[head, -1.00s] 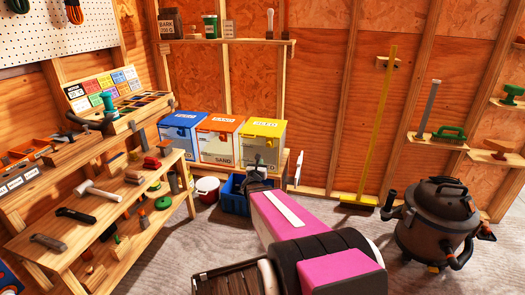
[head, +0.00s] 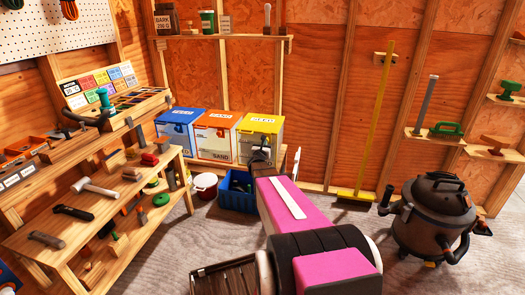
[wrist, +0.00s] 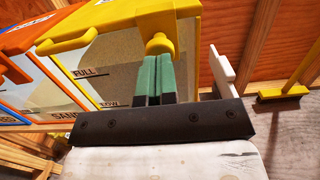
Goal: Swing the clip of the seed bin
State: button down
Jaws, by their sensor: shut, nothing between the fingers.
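The yellow-lidded bin (head: 259,127) stands at the right end of a row of three on a low wooden bench; its label is too small to read surely. In the wrist view the yellow bin (wrist: 85,28) shows a grey-beige window and a yellow clip with a round knob (wrist: 160,43) on its front. My gripper (head: 262,155) is in front of this bin. In the wrist view my gripper (wrist: 156,58) is shut and empty, its green finger pads together just below the knob. I cannot tell whether they touch it. The clip is hidden in the head view.
An orange bin (head: 216,127), with SAND on its front, and a blue bin (head: 176,124) stand to the left. A blue crate (head: 236,198) and white bucket (head: 204,186) sit below. A white lever-like piece (wrist: 223,68) stands close right of my fingers. A yellow broom (head: 355,193) leans farther right.

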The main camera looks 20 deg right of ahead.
jog(key=shift+w+d, duration=0.3)
jog(key=shift+w, duration=0.1)
